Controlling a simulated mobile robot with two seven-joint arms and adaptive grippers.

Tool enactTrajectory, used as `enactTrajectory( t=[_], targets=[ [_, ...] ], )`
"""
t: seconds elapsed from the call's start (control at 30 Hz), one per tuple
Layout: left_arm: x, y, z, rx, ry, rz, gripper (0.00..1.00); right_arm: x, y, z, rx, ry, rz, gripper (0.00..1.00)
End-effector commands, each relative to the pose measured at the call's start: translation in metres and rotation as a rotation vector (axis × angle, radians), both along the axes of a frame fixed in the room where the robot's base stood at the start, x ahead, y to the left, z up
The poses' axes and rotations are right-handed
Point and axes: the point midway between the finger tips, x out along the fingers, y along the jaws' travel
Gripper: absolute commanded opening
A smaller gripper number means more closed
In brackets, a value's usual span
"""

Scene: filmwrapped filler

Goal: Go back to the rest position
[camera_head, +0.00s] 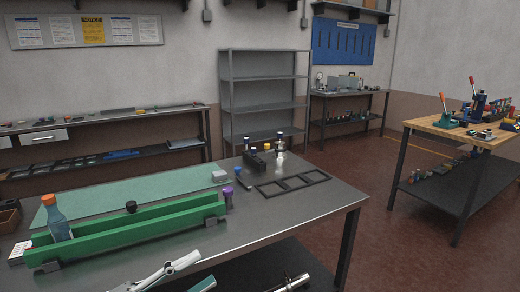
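My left gripper (184,264) shows in part at the bottom of the head view, low in front of the green trough. Pale grey links are visible there, but I cannot tell whether its fingers are open or shut. Nothing is clearly seen held in it. A silver and black part at the bottom edge, further right, may be my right gripper (291,284). It is mostly cut off, so its state does not show. The metal workbench (300,232) lies beyond both, and they appear apart from the things on it.
A green trough (125,232) with a blue orange-capped bottle (58,220) stands on the bench. A black frame (292,184), dark holder (258,160) and purple-topped item (228,196) are behind. A wooden-topped table (440,127) stands right, with open floor (385,230) between.

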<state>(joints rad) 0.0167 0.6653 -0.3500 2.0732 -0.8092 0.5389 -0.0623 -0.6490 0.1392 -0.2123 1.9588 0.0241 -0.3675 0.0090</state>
Motion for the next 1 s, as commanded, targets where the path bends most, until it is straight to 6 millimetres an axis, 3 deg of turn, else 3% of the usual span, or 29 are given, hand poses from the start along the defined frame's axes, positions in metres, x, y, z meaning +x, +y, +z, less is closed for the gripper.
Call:
enactTrajectory(
  t=[0.13, 0.27, 0.4, 0.53, 0.6, 0.73, 0.83, 1.0],
  targets=[
    [0.018, 0.030, -0.080, -0.226, 0.349, 0.250, 0.39, 0.000, 0.000, 0.001, 0.000, -0.001, 0.000, 0.50],
    [0.008, 0.055, -0.167, -0.353, 0.644, 0.446, 0.39, 0.000, 0.000, 0.001, 0.001, -0.002, 0.000, 0.50],
    [-0.029, 0.070, -0.254, -0.436, 0.929, 0.613, 0.39, 0.001, 0.000, 0.002, 0.000, -0.003, 0.001, 0.50],
    [-0.075, 0.075, -0.321, -0.485, 1.154, 0.731, 0.39, 0.001, 0.000, 0.003, 0.001, -0.005, 0.001, 0.50],
    [-0.098, 0.075, -0.346, -0.501, 1.250, 0.778, 0.39, 0.001, 0.000, 0.003, 0.001, -0.005, 0.001, 0.50],
    [-0.129, 0.073, -0.376, -0.518, 1.367, 0.829, 0.39, 0.001, 0.000, 0.003, 0.001, -0.005, 0.001, 0.50],
    [-0.141, 0.071, -0.386, -0.524, 1.409, 0.847, 0.39, 0.001, 0.000, 0.003, 0.001, -0.005, 0.001, 0.50],
    [-0.143, 0.071, -0.388, -0.522, 1.418, 0.852, 0.39, 0.001, 0.000, 0.003, 0.001, -0.005, 0.001, 0.50]
  ],
)
